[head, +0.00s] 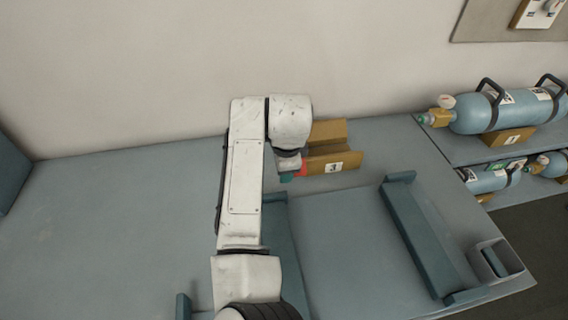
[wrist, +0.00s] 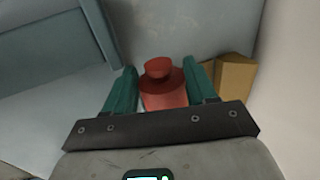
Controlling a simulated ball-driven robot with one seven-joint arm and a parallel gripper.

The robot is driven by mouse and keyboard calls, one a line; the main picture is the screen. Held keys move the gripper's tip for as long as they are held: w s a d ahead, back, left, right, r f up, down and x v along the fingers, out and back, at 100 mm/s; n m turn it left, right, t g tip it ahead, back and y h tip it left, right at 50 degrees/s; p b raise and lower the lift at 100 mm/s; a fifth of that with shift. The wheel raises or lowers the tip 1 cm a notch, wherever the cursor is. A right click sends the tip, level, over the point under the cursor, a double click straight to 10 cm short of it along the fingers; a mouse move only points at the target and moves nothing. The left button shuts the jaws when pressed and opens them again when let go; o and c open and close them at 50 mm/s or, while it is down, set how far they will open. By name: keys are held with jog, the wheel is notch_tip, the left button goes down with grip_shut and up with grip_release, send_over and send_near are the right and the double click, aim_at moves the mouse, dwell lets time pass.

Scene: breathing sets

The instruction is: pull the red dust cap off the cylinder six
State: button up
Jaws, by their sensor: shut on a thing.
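My gripper (wrist: 160,85) is shut on the red dust cap (wrist: 163,92), a round red piece with a small knob, between its two green fingers. In the head view a little red of the cap (head: 302,169) shows beside the green of my gripper (head: 288,176), under the end of my white arm and left of the cradle marked 3. I see no cylinder joined to the cap. Blue cylinders lie on the shelves at the right, one on top (head: 505,108) and others lower (head: 490,180); I cannot tell which is cylinder six.
The tan cradle marked 3 (head: 345,162) stands empty on the blue bench (head: 130,215); a tan block also shows in the wrist view (wrist: 235,78). A raised blue rail (head: 415,230) and a grey bin (head: 495,262) are at the right. The bench's left side is clear.

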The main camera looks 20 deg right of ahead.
jog(key=a, duration=0.6)
jog(key=shift+w+b, duration=0.35)
dwell(0.8)
jog(key=shift+a, duration=0.15)
dwell(1.3)
